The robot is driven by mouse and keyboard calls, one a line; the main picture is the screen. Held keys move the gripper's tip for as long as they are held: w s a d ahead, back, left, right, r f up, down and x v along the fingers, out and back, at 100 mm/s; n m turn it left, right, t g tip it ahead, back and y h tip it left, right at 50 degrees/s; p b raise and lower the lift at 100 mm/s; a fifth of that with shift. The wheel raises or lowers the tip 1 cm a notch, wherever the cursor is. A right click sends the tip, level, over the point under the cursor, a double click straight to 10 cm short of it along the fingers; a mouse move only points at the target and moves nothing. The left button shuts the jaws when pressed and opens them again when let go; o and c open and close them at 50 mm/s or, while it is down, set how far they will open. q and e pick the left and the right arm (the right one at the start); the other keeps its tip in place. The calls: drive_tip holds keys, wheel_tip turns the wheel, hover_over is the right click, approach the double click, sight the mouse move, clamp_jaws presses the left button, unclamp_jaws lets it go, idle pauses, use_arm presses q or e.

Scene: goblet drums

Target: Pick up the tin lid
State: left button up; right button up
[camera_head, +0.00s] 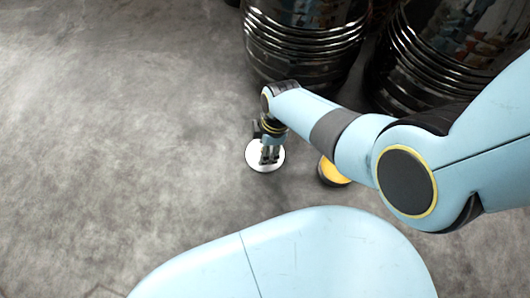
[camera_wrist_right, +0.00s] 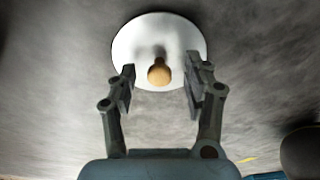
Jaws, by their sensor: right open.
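In the wrist view my right gripper (camera_wrist_right: 160,80) is open, with one finger on each side of the knob. I cannot tell whether the fingers touch the lid. My left gripper is not in view.
Two dark, glossy ribbed drums stand at the back, one in the middle (camera_head: 300,45) and one at the right (camera_head: 430,55). A round yellow-topped thing (camera_head: 332,173) with a dark rim lies right of the lid, partly behind my arm. The floor at left is clear.

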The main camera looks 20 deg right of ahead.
drive_tip(key=shift+c, duration=0.2)
clamp_jaws()
drive_tip(key=shift+r, duration=0.1)
